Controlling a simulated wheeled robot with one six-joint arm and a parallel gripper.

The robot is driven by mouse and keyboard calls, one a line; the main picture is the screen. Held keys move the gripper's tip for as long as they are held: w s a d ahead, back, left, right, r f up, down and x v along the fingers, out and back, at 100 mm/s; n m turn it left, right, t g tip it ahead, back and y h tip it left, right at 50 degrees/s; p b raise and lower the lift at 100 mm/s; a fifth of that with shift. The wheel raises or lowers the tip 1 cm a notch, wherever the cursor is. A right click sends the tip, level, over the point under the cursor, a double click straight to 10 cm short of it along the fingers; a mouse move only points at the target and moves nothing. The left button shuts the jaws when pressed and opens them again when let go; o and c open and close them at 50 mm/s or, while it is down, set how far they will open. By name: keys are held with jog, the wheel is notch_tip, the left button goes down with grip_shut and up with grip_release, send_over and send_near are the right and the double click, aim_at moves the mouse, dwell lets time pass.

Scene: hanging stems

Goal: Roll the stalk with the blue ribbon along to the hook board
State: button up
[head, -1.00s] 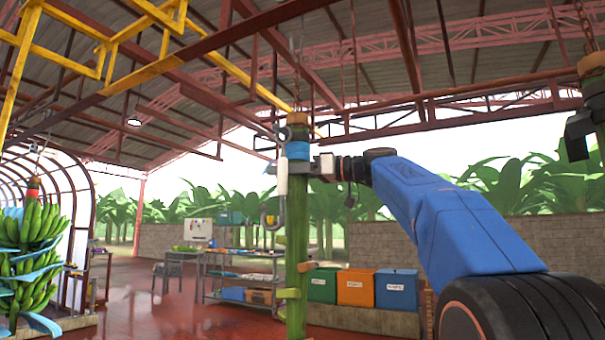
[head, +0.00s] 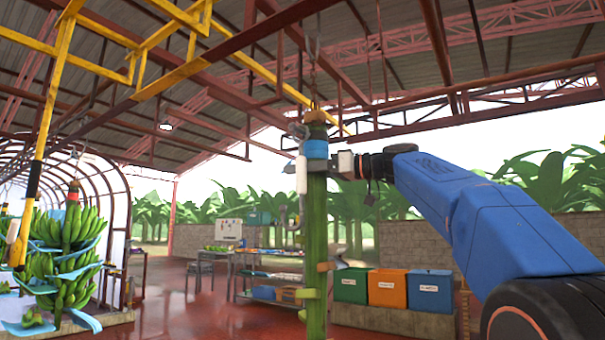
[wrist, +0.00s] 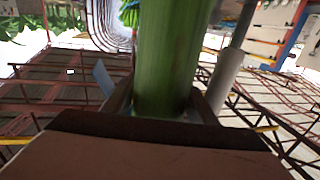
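The green stalk (head: 316,225) hangs upright from a chain under the overhead rail, with a blue ribbon (head: 316,149) around its upper part. My gripper (head: 317,166) reaches it from the right just below the ribbon and is closed around it. In the wrist view the stalk (wrist: 165,60) stands between my two fingers (wrist: 163,108). A white cylinder and grey hook-like part sit along the stalk's left side. A white board (head: 228,230) stands far back left of the stalk; I cannot tell whether it is the hook board.
The yellow overhead rail (head: 262,82) runs from upper left toward the stalk. A banana bunch (head: 70,235) hangs at left near a yellow post. A steel worktable and blue, green and orange bins (head: 387,288) stand behind. Red floor is open between bunch and stalk.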

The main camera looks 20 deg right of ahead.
jog(key=shift+d, duration=0.1)
jog(key=v, duration=1.7)
jog(key=shift+s+d, duration=0.1)
jog(key=shift+s, duration=0.05)
jog(key=shift+d, duration=0.15)
